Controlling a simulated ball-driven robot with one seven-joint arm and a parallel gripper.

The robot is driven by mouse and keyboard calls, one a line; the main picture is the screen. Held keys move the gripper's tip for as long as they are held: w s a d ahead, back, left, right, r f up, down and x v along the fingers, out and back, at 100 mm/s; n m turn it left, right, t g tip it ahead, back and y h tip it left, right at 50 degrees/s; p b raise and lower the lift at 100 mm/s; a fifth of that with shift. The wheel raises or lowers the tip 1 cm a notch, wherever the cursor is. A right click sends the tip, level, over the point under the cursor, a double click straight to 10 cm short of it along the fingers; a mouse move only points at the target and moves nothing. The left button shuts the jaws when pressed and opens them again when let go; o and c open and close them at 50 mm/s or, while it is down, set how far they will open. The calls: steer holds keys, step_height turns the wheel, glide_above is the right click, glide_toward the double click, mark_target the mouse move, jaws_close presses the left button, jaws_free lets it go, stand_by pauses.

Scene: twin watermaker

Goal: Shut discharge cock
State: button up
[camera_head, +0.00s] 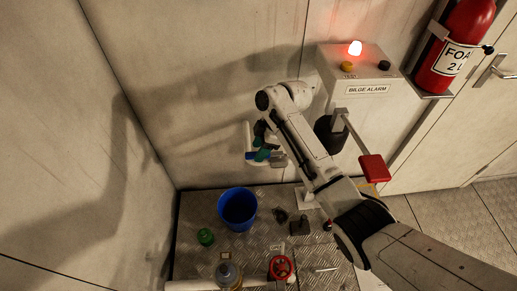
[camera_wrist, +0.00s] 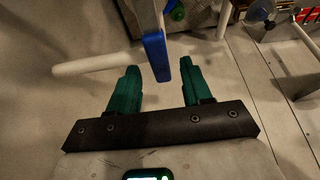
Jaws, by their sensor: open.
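A blue lever handle (camera_wrist: 156,56), which I take to be the discharge cock's, hangs from a white pipe fitting (camera_wrist: 145,15) in the wrist view. My gripper (camera_wrist: 161,70) is open, with its green fingers on either side of the handle's lower end. A gap shows between the handle and each finger; how deep it sits between them is hard to tell. In the head view my gripper (camera_head: 262,148) is by the wall, in front of white pipework (camera_head: 248,135). The arm and fingers hide most of the cock there.
A bilge alarm box (camera_head: 365,89) with a lit red lamp and a red-ended lever (camera_head: 375,168) are right of my arm. A blue bucket (camera_head: 238,208), green cap (camera_head: 205,237) and red handwheel (camera_head: 281,267) are below. A white pipe (camera_wrist: 92,64) runs left of my fingers.

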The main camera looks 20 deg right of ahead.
steer(key=shift+w+a+f, duration=0.1)
steer(key=shift+a+f, duration=0.15)
steer(key=shift+f, duration=0.35)
steer(key=shift+c, duration=0.5)
jaws_close()
